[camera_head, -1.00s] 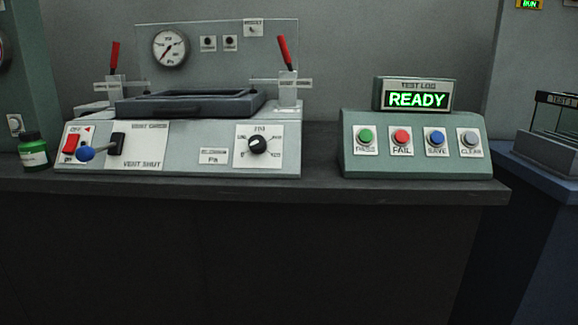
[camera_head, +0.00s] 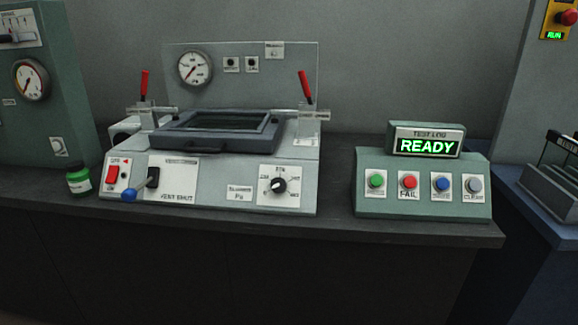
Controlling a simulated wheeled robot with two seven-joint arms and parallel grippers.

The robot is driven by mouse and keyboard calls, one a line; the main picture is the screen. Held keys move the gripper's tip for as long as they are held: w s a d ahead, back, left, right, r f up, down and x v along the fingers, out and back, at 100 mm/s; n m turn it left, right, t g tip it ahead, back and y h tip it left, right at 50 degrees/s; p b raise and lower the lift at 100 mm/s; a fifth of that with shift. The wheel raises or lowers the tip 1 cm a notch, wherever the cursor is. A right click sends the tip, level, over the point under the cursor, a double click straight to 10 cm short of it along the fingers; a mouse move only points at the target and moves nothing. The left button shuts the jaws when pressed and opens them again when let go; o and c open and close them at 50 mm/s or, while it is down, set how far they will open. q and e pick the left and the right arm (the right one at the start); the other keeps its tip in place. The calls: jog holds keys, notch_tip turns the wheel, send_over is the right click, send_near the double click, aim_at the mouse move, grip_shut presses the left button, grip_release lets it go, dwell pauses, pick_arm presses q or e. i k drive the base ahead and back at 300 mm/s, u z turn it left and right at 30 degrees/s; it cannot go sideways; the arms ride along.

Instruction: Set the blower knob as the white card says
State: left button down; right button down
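The black blower knob (camera_head: 279,185) sits on a white dial plate (camera_head: 268,198) at the right of the test rig's sloped front. Its white mark appears to point left; the dial lettering is too small to read surely. A small white card (camera_head: 274,50) is at the top of the clear back panel, its writing too blurred to read. Another small white label (camera_head: 239,193) is left of the knob. Neither of my grippers is in view.
A test log box (camera_head: 423,185) reading READY stands right. The bench front is clear.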

aim_at(278, 185)
jog(key=k, duration=0.25)
jog(key=u, duration=2.15)
jog(key=i, duration=3.15)
jog(key=z, duration=0.75)
